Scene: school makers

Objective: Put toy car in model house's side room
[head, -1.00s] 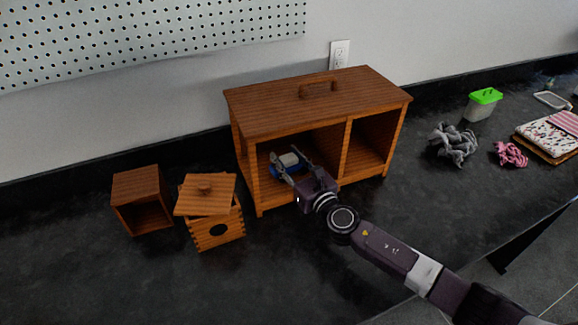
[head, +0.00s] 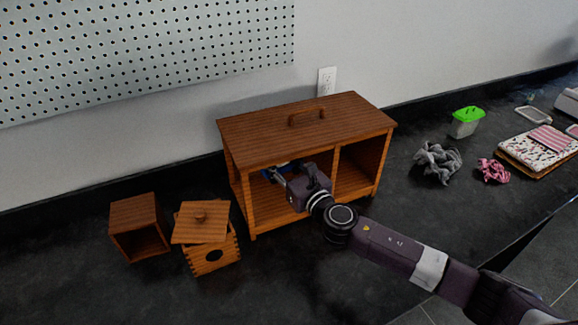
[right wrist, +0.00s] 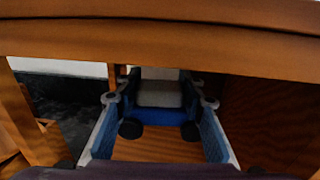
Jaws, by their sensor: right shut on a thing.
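The wooden model house (head: 310,118) stands on the counter, with a large left room and a smaller right side room (head: 360,165) open at the front. My right gripper (head: 287,171) reaches through the front of the left room, below the roof. It is shut on the toy car (right wrist: 160,95), blue with a grey top and dark wheels. The right wrist view shows the car between the fingers (right wrist: 160,104), above the wooden floor. In the head view only a bit of blue car (head: 272,171) shows; the roof and gripper hide the rest. My left gripper is not in view.
A small open wooden box (head: 135,212) and a lidded box with a round hole (head: 212,258) stand left of the house. Grey cloth (head: 437,163), pink cloth (head: 493,171), a green-lidded tub (head: 466,122) and notebooks (head: 540,150) lie right. The front counter is clear.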

